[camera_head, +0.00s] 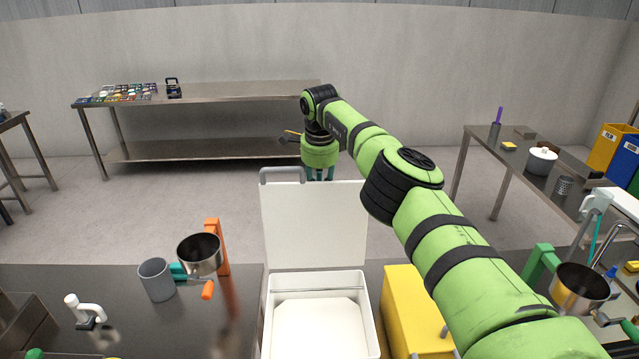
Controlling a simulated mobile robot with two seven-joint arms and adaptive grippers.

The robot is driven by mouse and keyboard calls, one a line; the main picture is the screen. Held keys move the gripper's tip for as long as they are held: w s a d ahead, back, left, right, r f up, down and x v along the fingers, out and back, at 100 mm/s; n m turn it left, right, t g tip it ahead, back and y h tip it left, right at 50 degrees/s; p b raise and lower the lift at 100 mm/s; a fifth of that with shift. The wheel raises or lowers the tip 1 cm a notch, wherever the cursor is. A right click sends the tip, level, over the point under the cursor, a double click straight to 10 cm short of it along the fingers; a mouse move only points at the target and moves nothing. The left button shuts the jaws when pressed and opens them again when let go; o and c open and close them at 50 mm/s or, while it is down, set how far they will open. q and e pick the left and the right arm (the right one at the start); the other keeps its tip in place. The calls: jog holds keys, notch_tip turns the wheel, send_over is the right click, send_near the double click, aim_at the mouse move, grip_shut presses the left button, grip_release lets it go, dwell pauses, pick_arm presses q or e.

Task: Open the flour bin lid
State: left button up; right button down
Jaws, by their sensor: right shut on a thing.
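The flour bin (365,310) is a white box at the bottom centre, standing open with a pale inside. Its white lid (315,225) stands upright at the bin's far side, with a grey handle (281,174) along its top edge. My right gripper (320,174) is at the lid's top edge, by the right end of the handle. Its teal fingers point down and are shut on the lid; the exact contact is partly hidden. My right arm reaches in from the lower right. My left gripper is not in view.
A yellow bin (405,310) stands right beside the white one. Left of it, a steel counter (130,320) holds a grey mug (156,280) and a metal bowl with orange parts (199,255). Steel tables stand at the back (220,92) and right (480,150). The floor between is clear.

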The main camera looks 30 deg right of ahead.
jog(key=shift+f, duration=0.1)
jog(key=c, duration=1.4)
grip_release()
jog(key=shift+w+r, duration=0.1)
jog(key=shift+r, duration=0.55)
jog(key=r, duration=0.3)
jog(key=s+r, duration=0.1)
jog(key=r, duration=0.2)
jog(key=s+a+r, duration=0.1)
jog(key=r, duration=0.2)
jog(key=shift+s+a+r, duration=0.1)
jog(key=shift+s+r, duration=0.05)
jog(key=shift+r, duration=0.65)
